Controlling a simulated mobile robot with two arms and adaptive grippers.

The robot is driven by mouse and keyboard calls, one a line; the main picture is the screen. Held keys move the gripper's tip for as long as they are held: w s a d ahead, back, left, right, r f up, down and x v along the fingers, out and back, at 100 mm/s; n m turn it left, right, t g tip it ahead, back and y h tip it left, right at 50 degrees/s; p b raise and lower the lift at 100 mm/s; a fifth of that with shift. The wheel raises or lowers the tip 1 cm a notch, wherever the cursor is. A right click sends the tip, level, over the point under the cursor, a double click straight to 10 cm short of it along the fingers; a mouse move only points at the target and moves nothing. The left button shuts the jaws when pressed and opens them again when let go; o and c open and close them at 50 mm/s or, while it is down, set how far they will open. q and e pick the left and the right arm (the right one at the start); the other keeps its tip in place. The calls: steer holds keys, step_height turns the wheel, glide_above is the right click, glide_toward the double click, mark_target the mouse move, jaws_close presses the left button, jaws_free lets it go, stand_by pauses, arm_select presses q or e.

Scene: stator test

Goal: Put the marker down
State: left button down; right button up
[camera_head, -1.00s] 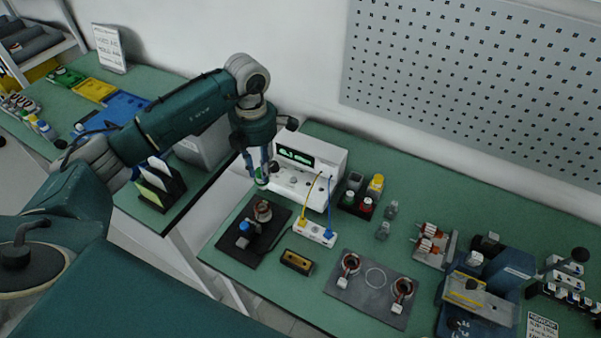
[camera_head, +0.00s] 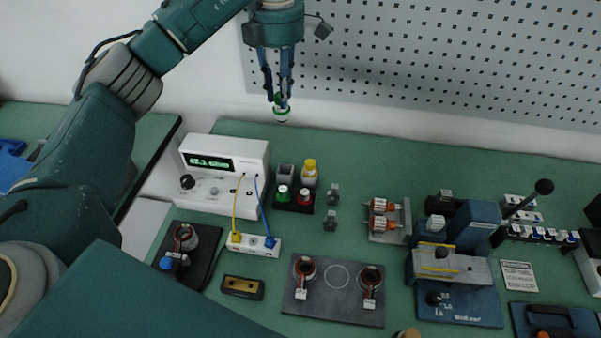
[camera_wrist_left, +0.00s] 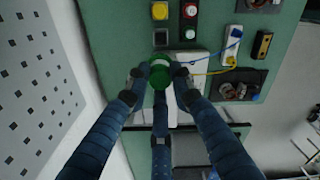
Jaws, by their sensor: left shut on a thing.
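My left gripper (camera_head: 281,97) is shut on the marker (camera_head: 282,112), seen as a small piece with a green band and a pale lower end. It hangs in the air in front of the pegboard, above the back of the green bench. My right gripper is not in view.
A white meter (camera_head: 225,150) with a green display stands left on the bench, wired to a white terminal block (camera_head: 253,245). A grey mat (camera_head: 335,300) carries two copper coils. A blue fixture (camera_head: 470,225) stands at right. The bench's back strip (camera_head: 400,150) is clear.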

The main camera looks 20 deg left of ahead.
arm_select(q)
step_height(320, 180, down, 9)
steer(key=shift+s+d+r+b, duration=0.1)
steer(key=shift+s+b, duration=0.05)
steer(key=shift+b, duration=0.15)
step_height(320, 180, down, 11)
steer(key=shift+r+p, duration=0.1)
steer(key=shift+p, duration=1.1)
